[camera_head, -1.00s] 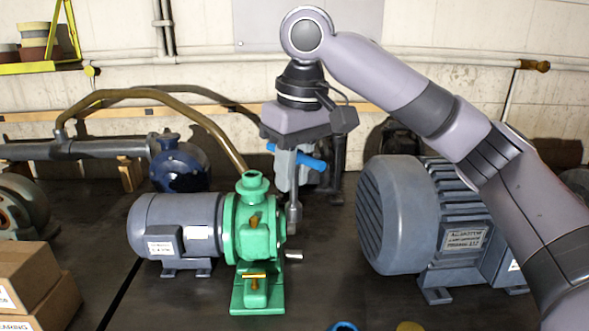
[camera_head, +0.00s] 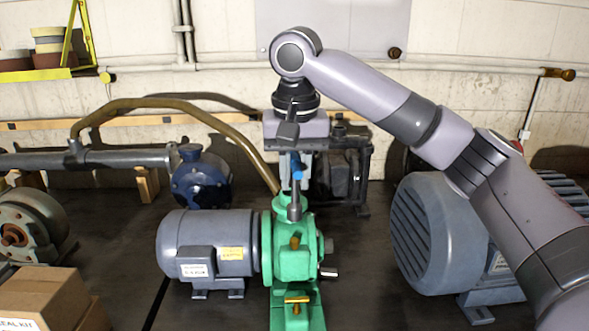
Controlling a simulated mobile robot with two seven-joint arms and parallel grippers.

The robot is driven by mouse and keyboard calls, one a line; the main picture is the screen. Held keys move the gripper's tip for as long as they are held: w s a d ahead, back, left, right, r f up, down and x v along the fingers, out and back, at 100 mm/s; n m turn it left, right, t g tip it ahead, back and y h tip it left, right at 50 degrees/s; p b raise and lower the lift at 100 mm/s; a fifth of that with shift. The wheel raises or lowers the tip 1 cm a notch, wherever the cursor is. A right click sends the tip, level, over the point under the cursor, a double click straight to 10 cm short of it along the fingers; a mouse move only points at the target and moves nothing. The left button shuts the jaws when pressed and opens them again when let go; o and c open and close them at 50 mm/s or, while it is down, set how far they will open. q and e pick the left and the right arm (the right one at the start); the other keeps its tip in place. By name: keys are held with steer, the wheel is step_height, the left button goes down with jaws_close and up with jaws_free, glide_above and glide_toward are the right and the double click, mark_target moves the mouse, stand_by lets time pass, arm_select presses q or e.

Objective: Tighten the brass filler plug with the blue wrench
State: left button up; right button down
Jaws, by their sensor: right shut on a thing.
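My right gripper (camera_head: 297,160) comes in from the right, pointing down. It is shut on the blue wrench (camera_head: 297,174), whose blue part shows just below the gripper and whose grey metal end hangs down. That end overlaps the top of the green pump (camera_head: 276,238) in the picture; I cannot tell whether it touches. A brass plug (camera_head: 295,243) sits on the pump just below the wrench end. A second brass fitting (camera_head: 297,299) is lower at the pump's foot. I cannot tell for sure which is the filler plug. My left gripper is not in view.
A grey motor (camera_head: 208,242) joins the pump on the left. A large grey motor (camera_head: 440,235) stands to the right, under my arm. A brown pipe (camera_head: 215,122) arches behind. A blue pump (camera_head: 200,180) is at the back and cardboard boxes (camera_head: 45,298) are at front left.

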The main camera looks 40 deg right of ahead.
mark_target(294, 203)
steer(key=n, duration=0.2)
steer(key=f+n, duration=0.1)
steer(key=n, duration=0.1)
steer(key=shift+f+n+y, duration=0.15)
steer(key=shift+n+y, duration=0.15)
steer(key=shift+f+n, duration=0.1)
steer(key=shift+n, duration=1)
steer(key=n, duration=0.2)
steer(key=n+y, duration=0.1)
steer(key=n, duration=0.1)
steer(key=shift+a+f, duration=0.1)
steer(key=shift+f, duration=0.1)
steer(key=n, duration=0.3)
steer(key=shift+f, duration=0.3)
steer(key=n, duration=0.4)
steer(key=n+g, duration=0.1)
steer(key=shift+a+f+n+y, duration=0.1)
steer(key=shift+f+n+y, duration=0.15)
steer(key=shift+n+y, duration=0.15)
steer(key=n, duration=0.5)
steer(key=shift+f+n+g, duration=0.25)
steer(key=shift+n+g, duration=0.05)
steer(key=shift+g, duration=0.1)
steer(key=shift+f, duration=0.1)
steer(key=shift+f, duration=1.15)
